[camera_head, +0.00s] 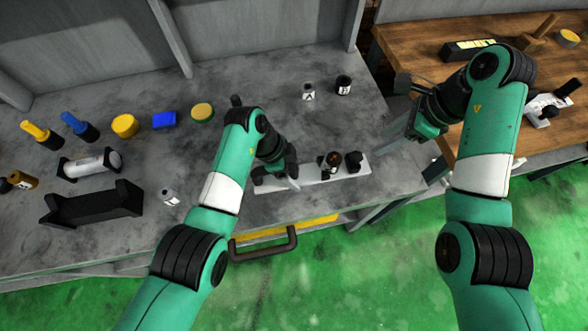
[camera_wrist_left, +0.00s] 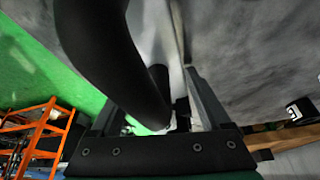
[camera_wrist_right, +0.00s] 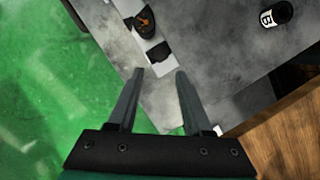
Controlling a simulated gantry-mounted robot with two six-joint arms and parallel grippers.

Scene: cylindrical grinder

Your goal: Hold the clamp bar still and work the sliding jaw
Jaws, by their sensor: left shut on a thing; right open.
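The clamp bar (camera_head: 312,180) is a pale flat bar lying along the bench's front edge. A dark sliding jaw with an orange mark (camera_head: 331,164) stands on it right of middle, beside a black end block (camera_head: 354,160); both show in the right wrist view, jaw (camera_wrist_right: 144,22) and block (camera_wrist_right: 158,53). My left gripper (camera_head: 284,178) is shut on the bar's left part; in the left wrist view a black rounded piece (camera_wrist_left: 159,90) lies between its fingers, partly hidden by a big dark curved shape. My right gripper (camera_wrist_right: 157,82) is open and empty, right of the bar's end.
Small bottles marked A (camera_head: 309,92) and B (camera_head: 344,85) stand behind the bar. A wooden table (camera_head: 430,55) adjoins at right. At left are a black cradle (camera_head: 92,204), a roller (camera_head: 90,163) and coloured tools. A drawer handle (camera_head: 263,245) juts out in front.

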